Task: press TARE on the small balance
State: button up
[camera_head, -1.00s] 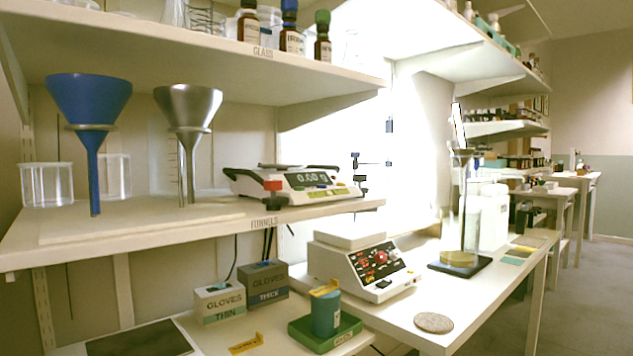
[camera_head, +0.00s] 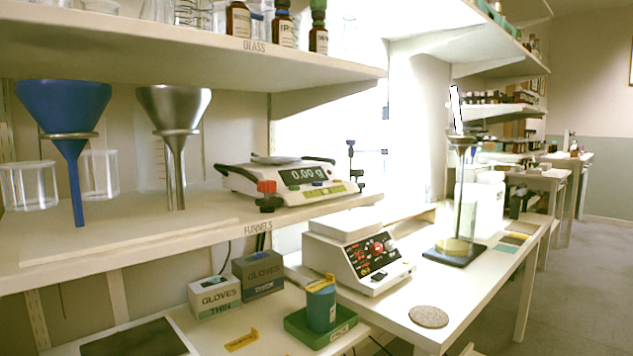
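A low white balance (camera_head: 240,184) stands on the middle shelf, right of the funnels. It has a round pan on top and a dark display (camera_head: 303,175) that reads 0.00 g. Green and blue keys (camera_head: 322,191) run along its front edge; their lettering is too small to read. A red and black clamp piece (camera_head: 267,194) stands in front of its left corner, covering part of it. My gripper is not in view.
A white device (camera_head: 325,256) with a flat top and red knobs stands on the bench below. Blue and steel funnels (camera_head: 62,104) (camera_head: 174,105) stand left. A glass column stand (camera_head: 457,252), glove boxes (camera_head: 216,296), green tray (camera_head: 306,335) and round cork mat (camera_head: 428,317) are nearby.

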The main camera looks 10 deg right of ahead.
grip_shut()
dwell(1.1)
